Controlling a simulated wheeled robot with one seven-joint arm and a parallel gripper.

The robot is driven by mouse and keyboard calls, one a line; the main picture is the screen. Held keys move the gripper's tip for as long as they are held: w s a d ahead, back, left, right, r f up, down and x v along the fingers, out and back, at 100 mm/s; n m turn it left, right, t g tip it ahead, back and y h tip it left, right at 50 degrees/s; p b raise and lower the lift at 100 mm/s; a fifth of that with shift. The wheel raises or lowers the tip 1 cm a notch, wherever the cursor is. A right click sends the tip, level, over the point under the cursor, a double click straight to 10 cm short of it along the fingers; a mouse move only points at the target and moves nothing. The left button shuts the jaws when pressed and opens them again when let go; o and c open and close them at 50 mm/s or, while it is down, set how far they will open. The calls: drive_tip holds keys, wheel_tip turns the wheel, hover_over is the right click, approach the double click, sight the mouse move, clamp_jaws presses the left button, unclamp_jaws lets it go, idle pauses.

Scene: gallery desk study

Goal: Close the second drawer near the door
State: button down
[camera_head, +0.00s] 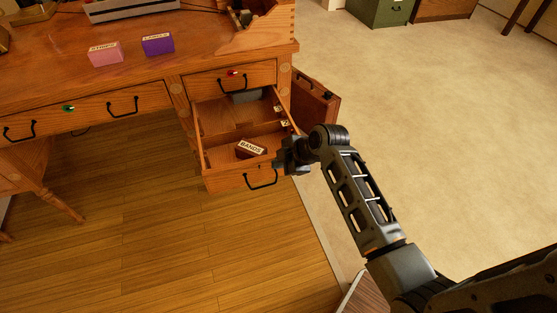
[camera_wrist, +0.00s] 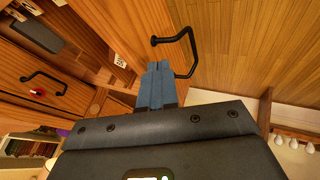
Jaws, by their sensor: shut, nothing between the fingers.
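The second drawer (camera_head: 232,180) of the wooden desk stands pulled out, below a shut top drawer (camera_head: 222,80) with a red knob. It has a black bar handle (camera_head: 261,179) on its front. Inside lie a dark box labelled "BANDS" (camera_head: 250,149) and a grey item (camera_head: 246,96) at the back. My gripper (camera_head: 283,156) is at the right end of the drawer front, its tips partly hidden by my wrist. In the wrist view the blue fingers (camera_wrist: 157,72) are together and empty, close beside the handle (camera_wrist: 185,50). Whether they touch the drawer is unclear.
On the desk top are a pink box (camera_head: 105,54) and a purple box (camera_head: 158,44). A brown case (camera_head: 316,97) stands right of the drawers. Green cabinet (camera_head: 380,12) is at the back. Pale floor to the right and wooden floor in front are mostly clear.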

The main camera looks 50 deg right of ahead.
drive_tip(key=shift+w+d, duration=0.3)
drive_tip(key=shift+w, duration=0.1)
